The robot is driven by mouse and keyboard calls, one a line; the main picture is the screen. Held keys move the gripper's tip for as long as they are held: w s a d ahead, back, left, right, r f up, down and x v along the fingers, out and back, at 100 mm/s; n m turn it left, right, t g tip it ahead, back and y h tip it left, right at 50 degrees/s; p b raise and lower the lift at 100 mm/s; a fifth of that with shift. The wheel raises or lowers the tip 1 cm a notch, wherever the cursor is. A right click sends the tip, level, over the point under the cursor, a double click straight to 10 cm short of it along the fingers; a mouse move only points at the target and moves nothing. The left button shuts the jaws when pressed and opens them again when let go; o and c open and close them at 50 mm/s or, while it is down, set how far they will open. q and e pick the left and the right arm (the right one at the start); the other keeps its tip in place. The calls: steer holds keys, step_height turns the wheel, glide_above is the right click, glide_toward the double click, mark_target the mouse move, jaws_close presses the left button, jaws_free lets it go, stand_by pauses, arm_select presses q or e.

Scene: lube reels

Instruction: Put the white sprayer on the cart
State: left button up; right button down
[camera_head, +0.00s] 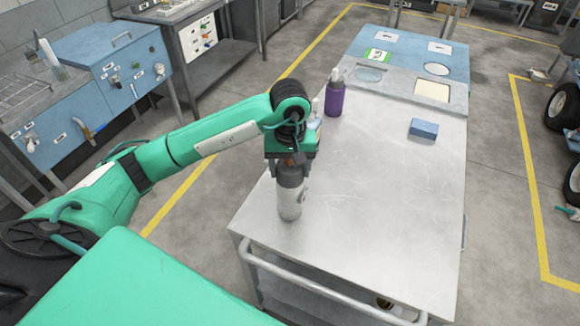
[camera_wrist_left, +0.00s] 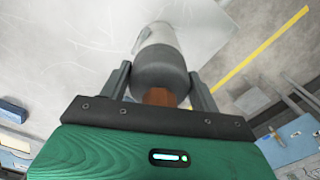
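The white sprayer (camera_head: 289,203) has a white body, a dark grey upper part and an orange-brown piece at its top. It is upright over the near left part of the metal cart (camera_head: 375,215); I cannot tell if its base touches the top. My left gripper (camera_head: 290,163) points down from above, its fingers on both sides of the sprayer's grey upper part. The left wrist view shows the sprayer (camera_wrist_left: 160,68) between the two fingers (camera_wrist_left: 158,82), with little or no gap. My right gripper is not in view.
A purple bottle (camera_head: 335,98) and a pale bottle (camera_head: 317,112), partly behind my left arm, stand farther back on the cart. A blue block (camera_head: 424,128) lies to the right. The blue panel (camera_head: 400,50) is at the far end. The cart's middle and near right are clear.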

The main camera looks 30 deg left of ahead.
arm_select(q)
steer(key=o, duration=0.4)
steer(key=shift+o, duration=0.2)
steer(key=shift+r+p, duration=0.25)
steer(key=shift+p, duration=0.1)
steer(key=shift+r+b, duration=0.25)
steer(key=shift+b, duration=0.15)
step_height(320, 180, up, 10)
steer(key=shift+r+b, duration=0.15)
steer(key=shift+b, duration=1.05)
steer(key=shift+r, duration=0.5)
